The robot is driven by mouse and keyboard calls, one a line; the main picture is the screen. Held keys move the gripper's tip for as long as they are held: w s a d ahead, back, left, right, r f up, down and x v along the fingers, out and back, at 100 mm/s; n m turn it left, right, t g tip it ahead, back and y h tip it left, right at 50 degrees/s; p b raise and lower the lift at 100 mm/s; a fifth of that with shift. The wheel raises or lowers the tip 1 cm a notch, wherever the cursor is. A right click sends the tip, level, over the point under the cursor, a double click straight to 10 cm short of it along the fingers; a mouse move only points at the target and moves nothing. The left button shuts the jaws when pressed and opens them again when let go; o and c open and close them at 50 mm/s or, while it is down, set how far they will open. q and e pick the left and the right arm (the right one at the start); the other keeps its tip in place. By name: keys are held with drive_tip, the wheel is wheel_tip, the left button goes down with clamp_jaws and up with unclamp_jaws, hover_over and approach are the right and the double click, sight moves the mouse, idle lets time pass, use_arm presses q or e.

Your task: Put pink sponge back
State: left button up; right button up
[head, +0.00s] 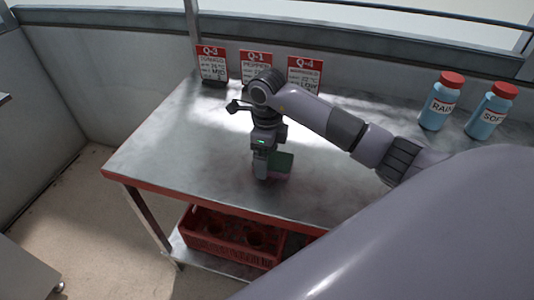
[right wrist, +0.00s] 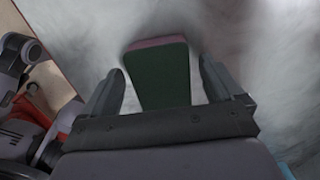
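The sponge (head: 282,164) lies on the metal table, with a dark green top face and a pink edge. In the right wrist view the sponge (right wrist: 158,78) is between my right gripper's two fingers, with a visible gap on each side. My right gripper (head: 263,175) is open and points down at the sponge, partly hiding it in the head view. The right gripper also shows in the right wrist view (right wrist: 162,66). My left gripper is not in view.
The table (head: 160,150) is mostly clear. Red-and-white signs Q-3 (head: 212,63), Q-1 (head: 256,66) and Q-4 (head: 305,74) stand at the back. Two blue bottles with red caps, RAIN (head: 438,104) and SOFT (head: 489,113), stand right. A red crate (head: 225,250) sits below.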

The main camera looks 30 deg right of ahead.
wheel_tip(320, 180, up, 12)
drive_tip(key=shift+r, duration=0.2)
idle(0.5)
idle(0.5)
